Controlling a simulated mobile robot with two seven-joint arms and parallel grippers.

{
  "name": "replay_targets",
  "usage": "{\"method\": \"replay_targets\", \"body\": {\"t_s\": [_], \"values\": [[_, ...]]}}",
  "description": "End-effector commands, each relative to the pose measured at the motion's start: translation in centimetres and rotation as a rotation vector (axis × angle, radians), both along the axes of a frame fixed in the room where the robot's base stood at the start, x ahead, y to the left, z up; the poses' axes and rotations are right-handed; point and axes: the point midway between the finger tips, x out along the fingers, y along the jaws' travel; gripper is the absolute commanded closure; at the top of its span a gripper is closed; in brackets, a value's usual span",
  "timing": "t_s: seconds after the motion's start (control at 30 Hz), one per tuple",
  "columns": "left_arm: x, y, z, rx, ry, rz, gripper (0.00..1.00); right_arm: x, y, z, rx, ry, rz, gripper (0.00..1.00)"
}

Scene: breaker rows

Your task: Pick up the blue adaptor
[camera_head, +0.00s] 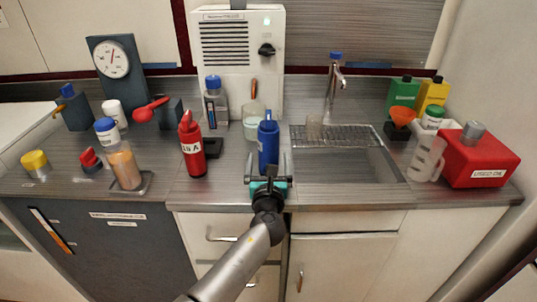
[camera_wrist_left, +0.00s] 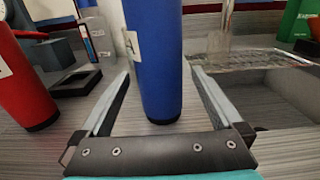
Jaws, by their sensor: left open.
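The blue adaptor (camera_head: 268,142) is an upright blue cylinder with a white label, standing on the counter near its front edge, left of the sink. My left gripper (camera_head: 268,166) is open and low in front of it, overlapping its lower part in the head view. In the left wrist view the blue adaptor (camera_wrist_left: 155,60) stands between the two spread fingers of the left gripper (camera_wrist_left: 162,76), with a gap on each side. I cannot tell how far the fingers reach around it. Its top is cut off there. My right gripper is not in view.
A red labelled cylinder (camera_head: 192,148) stands to the left, with a black holder (camera_head: 214,147) beside it. A glass beaker (camera_head: 251,122) stands behind. The sink (camera_head: 347,168) with a wire rack (camera_head: 345,133) lies right. A red container (camera_head: 482,160) stands at far right.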

Motion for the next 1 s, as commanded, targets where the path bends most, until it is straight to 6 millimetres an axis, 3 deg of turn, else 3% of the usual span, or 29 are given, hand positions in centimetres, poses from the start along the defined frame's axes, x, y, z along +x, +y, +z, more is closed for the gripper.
{"method": "replay_targets", "body": {"t_s": [0.23,1.0], "values": [[0.08,-0.02,0.04,-0.001,0.0,-0.001,0.01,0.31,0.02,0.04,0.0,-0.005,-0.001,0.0],[0.05,0.01,-0.01,0.001,0.001,-0.001,0.88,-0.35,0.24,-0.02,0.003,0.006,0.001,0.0]]}}
